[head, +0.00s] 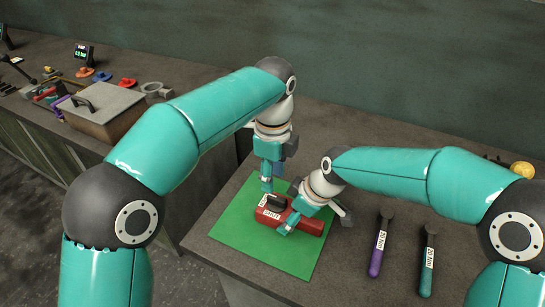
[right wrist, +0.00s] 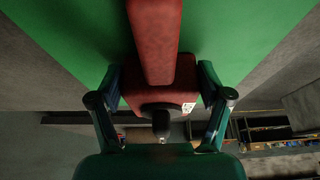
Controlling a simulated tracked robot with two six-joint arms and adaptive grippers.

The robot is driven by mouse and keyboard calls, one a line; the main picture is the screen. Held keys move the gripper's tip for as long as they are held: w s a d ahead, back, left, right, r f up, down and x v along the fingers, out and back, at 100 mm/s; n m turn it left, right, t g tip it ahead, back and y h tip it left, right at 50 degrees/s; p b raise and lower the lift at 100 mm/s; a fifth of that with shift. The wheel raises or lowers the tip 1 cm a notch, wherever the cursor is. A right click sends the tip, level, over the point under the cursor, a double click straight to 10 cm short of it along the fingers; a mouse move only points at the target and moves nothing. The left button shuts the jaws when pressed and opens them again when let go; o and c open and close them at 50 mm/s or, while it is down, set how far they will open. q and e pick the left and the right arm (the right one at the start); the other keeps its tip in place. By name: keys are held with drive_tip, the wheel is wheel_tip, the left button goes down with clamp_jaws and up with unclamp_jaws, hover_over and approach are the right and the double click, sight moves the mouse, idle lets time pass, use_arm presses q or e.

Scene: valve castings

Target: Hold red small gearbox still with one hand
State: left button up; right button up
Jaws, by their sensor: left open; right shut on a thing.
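The red small gearbox (head: 309,224) lies on the green mat (head: 238,232), with a white label and a dark part at its left end. My right gripper (head: 288,222) is shut on the gearbox. In the right wrist view the red gearbox (right wrist: 155,45) runs up the middle, with its wider block between the two fingers of the right gripper (right wrist: 160,108). My left gripper (head: 267,185) is open, just above and behind the gearbox's left end. Whether its fingertips touch the gearbox I cannot tell.
Two torque wrenches, one purple (head: 376,255) and one teal (head: 427,265), lie on the bench right of the mat. A lidded box (head: 102,108) and several small coloured parts stand on the left bench. A round yellow thing (head: 522,170) is at the far right.

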sight(273, 195)
use_arm(q)
drive_tip(key=shift+r, duration=2.75)
use_arm(e)
drive_tip(key=o, duration=1.8)
drive_tip(key=shift+c, duration=0.2)
